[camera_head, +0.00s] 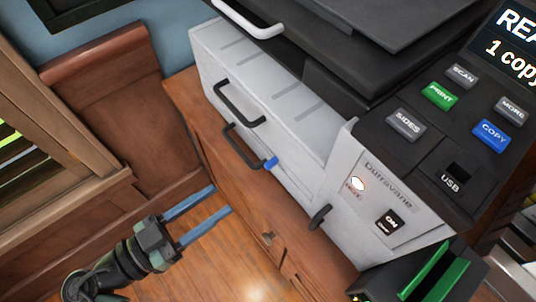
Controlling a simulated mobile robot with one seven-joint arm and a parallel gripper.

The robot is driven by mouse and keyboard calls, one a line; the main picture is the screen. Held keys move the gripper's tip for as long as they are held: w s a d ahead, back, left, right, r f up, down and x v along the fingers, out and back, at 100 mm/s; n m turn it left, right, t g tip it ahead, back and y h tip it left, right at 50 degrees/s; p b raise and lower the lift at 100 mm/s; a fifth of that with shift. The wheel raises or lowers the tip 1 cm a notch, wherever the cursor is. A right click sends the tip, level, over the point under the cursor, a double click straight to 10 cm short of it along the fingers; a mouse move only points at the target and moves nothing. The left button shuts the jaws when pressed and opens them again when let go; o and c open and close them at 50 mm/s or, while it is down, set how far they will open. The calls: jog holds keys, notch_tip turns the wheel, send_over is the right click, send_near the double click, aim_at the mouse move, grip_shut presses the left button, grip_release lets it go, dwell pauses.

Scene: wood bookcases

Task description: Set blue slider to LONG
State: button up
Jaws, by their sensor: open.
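The blue slider (271,163) is a small blue tab on the front of the grey-white printer (328,205), at the right end of the lower black handle (243,145). Any lettering by it, such as LONG, is too small to read. My gripper (222,199) is left of and below the slider in the picture, in front of the wooden cabinet. Its two blue-grey fingers are apart and empty, pointing towards the printer's side. The gripper does not touch the slider.
A second black handle (240,103) sits above the lower one. A control panel with SCAN, PRINT, COPY, MORE and SIDES buttons (440,95) is at right. A black box with green strips (425,275) is at lower right. The wooden cabinet (215,190) supports the printer.

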aim_at(265, 167)
jog(key=p+x, duration=0.1)
jog(key=x, duration=1)
jog(key=shift+w+d, duration=0.25)
grip_shut()
dwell(0.9)
